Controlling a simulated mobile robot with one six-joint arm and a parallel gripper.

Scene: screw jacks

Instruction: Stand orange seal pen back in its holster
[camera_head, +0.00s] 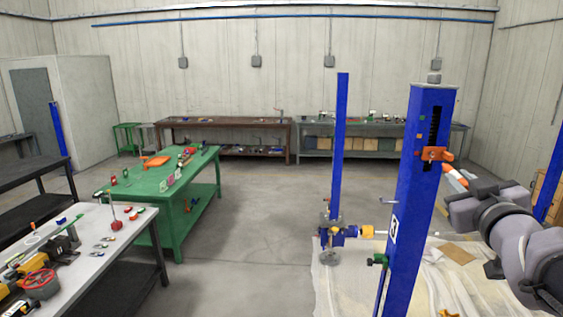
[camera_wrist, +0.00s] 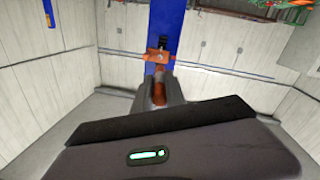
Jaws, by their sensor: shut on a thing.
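The blue column (camera_head: 410,190) stands right of centre in the head view, with an orange holster bracket (camera_head: 435,154) near its upper part. My gripper (camera_head: 464,180) is just to the right of and slightly below the holster, shut on the orange seal pen (camera_head: 453,175). In the wrist view the orange pen (camera_wrist: 158,92) shows between the two grey fingers, and the orange holster (camera_wrist: 158,56) is just beyond them on the blue column (camera_wrist: 167,22). The pen's far end is close to the holster; whether they touch I cannot tell. The fingers hide part of the pen.
A second blue column (camera_head: 341,150) with a screw jack (camera_head: 340,235) stands behind to the left. A green table (camera_head: 190,195) and a grey bench (camera_head: 120,255) with tools stand at the left. Open floor (camera_head: 260,220) lies between the green table and the columns.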

